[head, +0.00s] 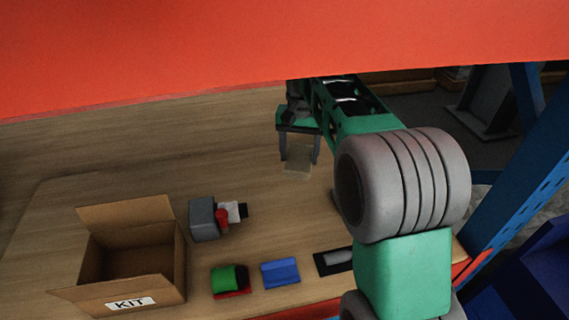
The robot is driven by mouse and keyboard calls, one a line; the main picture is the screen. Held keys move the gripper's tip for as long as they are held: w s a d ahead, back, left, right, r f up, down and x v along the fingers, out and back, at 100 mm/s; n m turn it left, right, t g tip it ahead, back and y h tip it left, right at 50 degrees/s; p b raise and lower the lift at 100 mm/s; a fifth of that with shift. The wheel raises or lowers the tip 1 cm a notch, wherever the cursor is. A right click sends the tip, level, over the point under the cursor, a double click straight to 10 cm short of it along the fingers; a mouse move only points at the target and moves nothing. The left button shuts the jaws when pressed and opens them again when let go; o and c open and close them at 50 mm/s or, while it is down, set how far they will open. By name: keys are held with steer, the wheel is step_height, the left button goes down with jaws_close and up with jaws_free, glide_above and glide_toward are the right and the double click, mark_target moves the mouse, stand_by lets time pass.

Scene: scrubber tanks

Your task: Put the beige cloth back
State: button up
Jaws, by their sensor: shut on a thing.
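The beige cloth (297,171) is a small flat piece in the head view, right of the middle, at the tips of my gripper. My gripper (299,161) points down over the wooden table and is shut on the beige cloth, with a finger on each side of it. I cannot tell whether the cloth touches the table or hangs a little above it.
An open cardboard box (133,260) marked KIT stands at the front left. Near it are a grey and red item (205,219), a green and red item (229,280), a blue block (280,272) and a dark tray (325,264). The table (120,160) behind is clear. A red beam (250,45) crosses the top.

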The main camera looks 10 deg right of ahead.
steer(key=w+f, duration=0.2)
steer(key=w+a+f+p, duration=0.1)
steer(key=w+f, duration=0.1)
steer(key=w+a+f+p, duration=0.1)
steer(key=w+f, duration=0.1)
steer(key=w, duration=0.1)
steer(key=shift+f, duration=0.15)
steer(key=f, duration=0.1)
steer(key=f+p, duration=0.1)
steer(key=f, duration=0.1)
steer(key=shift+w+f, duration=0.2)
steer(key=shift+f, duration=0.45)
steer(key=o, duration=1.3)
